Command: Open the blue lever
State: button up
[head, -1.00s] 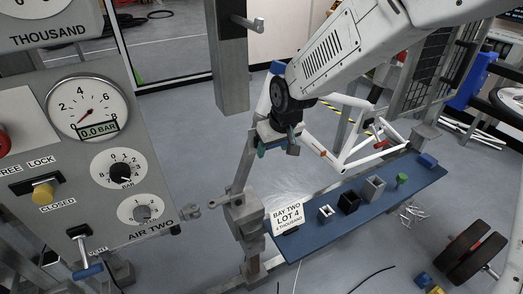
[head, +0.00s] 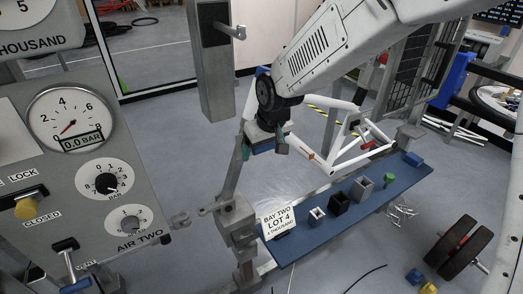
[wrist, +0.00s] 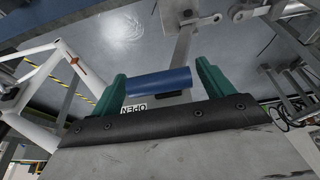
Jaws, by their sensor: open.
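The blue lever's handle (wrist: 158,82) is a short blue cylinder in the wrist view, on a grey metal arm. It lies across the gap between the teal fingers of my gripper (wrist: 161,72). The fingers are open, one at each end of the handle, and I cannot tell whether either touches it. A small OPEN label shows just below the handle. In the head view, my gripper (head: 263,151) points down at the top of the grey lever arm (head: 232,172), with the blue handle partly showing between its fingers. The lever arm rises from a grey valve body.
A control panel with a gauge (head: 72,122) reading 0.0 BAR stands at left; a second blue-handled lever (head: 76,286) is at its bottom. A white bicycle frame (head: 335,150) is close right of my gripper. A blue bench (head: 310,243) holds small blocks and a lot sign.

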jog(key=v, duration=0.6)
jog(key=shift+r, duration=0.15)
jog(key=shift+d, duration=0.1)
jog(key=s+d+r+m+g+h, duration=0.1)
jog(key=s+d+r+m, duration=0.2)
jog(key=s+d, duration=1.1)
jog(key=s+d+r+m+h, duration=0.1)
jog(key=s+d+r+m, duration=0.2)
jog(key=s+d, duration=1.1)
jog(key=shift+s+r+m+g, duration=0.3)
jog(key=shift+s+r+g, duration=0.15)
jog(key=shift+r, duration=0.15)
jog(key=shift+d, duration=0.15)
